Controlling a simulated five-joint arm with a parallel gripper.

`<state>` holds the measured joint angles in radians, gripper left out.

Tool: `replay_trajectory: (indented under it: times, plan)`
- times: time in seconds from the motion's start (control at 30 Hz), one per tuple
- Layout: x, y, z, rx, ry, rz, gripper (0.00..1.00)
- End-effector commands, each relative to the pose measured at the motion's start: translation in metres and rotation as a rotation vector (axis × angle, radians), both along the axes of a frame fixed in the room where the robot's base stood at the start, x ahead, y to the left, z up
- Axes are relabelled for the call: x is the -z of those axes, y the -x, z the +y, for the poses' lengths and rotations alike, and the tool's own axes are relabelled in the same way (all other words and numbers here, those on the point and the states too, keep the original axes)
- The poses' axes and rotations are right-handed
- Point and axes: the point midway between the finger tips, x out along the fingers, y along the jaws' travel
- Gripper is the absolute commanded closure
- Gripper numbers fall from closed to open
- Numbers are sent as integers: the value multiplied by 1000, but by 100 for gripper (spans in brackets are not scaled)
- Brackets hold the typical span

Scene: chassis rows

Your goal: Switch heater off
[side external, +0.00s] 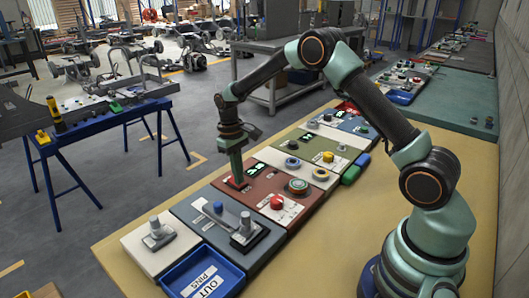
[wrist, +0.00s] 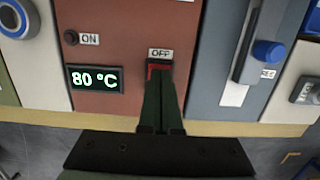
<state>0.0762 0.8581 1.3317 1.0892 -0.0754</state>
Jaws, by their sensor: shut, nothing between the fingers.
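The heater panel is a red-brown plate (side external: 262,190) in the row on the table; it also fills the middle of the wrist view (wrist: 125,35). Its display (wrist: 95,78) reads 80 °C. A small dark round part (wrist: 71,38) sits beside an ON label (wrist: 89,39). A red switch (wrist: 157,67) lies just below the OFF label (wrist: 160,53). My gripper (side external: 238,182) is shut and empty, pointing down at the panel. In the wrist view its fingertips (wrist: 161,80) cover part of the red switch. I cannot tell whether they touch it.
A grey-blue panel with a lever and blue knob (wrist: 267,51) stands right of the heater panel in the wrist view.

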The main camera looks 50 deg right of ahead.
Motion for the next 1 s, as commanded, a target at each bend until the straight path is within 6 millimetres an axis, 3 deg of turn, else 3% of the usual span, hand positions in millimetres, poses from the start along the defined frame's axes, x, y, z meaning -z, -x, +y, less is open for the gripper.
replay_trajectory:
  times: [0.8, 1.0]
  plan:
    - [0, -16, 0, -1, 1, -2, 100]
    - [-14, -18, 0, -1, 1, -4, 100]
